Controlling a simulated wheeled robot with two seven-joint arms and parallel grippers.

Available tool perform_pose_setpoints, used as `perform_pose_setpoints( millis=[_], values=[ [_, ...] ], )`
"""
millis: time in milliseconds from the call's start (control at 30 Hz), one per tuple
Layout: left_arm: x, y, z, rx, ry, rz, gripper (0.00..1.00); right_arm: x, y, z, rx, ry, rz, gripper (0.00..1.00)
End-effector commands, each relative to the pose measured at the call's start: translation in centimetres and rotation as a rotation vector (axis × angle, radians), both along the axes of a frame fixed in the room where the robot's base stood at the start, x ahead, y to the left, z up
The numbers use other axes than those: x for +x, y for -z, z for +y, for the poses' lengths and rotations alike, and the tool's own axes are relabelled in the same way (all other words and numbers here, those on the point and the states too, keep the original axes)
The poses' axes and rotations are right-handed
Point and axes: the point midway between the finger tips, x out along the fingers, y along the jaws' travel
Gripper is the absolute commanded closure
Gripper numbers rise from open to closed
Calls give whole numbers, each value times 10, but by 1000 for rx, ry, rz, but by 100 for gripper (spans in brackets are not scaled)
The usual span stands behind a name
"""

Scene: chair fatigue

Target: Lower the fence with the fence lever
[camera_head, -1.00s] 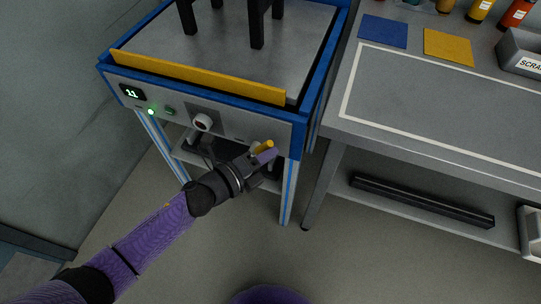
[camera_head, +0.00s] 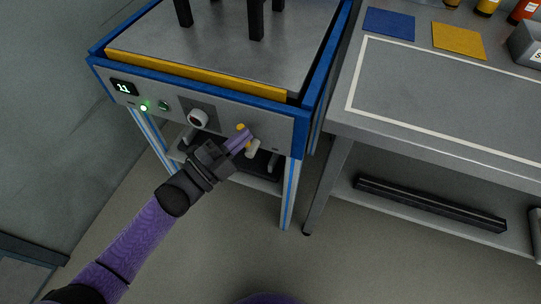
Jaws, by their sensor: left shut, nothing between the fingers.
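The fence (camera_head: 195,72) is a yellow bar along the front edge of the blue-framed test machine. Only a thin strip of it shows above the blue front rail. The fence lever's yellow end (camera_head: 240,127) shows on the grey front panel, right of the round knob. A pale piece (camera_head: 252,149) shows just below it, partly hidden by my fingers. My left gripper (camera_head: 246,137) is shut with nothing held, its purple fingertips close by the lever. I cannot tell whether they touch it. My right gripper is out of view.
The machine's panel has a lit display (camera_head: 124,87), a green light (camera_head: 144,107) and a round knob (camera_head: 198,119). Black chair legs (camera_head: 256,20) stand on its plate. A grey workbench (camera_head: 440,115) stands close on the right, with a black bar (camera_head: 430,204) on its shelf.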

Motion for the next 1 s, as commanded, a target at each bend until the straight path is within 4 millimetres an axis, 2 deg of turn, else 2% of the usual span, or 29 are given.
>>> perform_pose_setpoints(
  millis=[200, 500, 1000],
  values=[
    [4, 5, 12, -162, 0, 54, 100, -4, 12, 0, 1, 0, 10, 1],
    [8, 7, 23, -315, -1, 104, 100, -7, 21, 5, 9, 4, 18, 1],
    [9, 8, 28, -383, 0, 125, 100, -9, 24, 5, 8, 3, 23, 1]
  ],
)
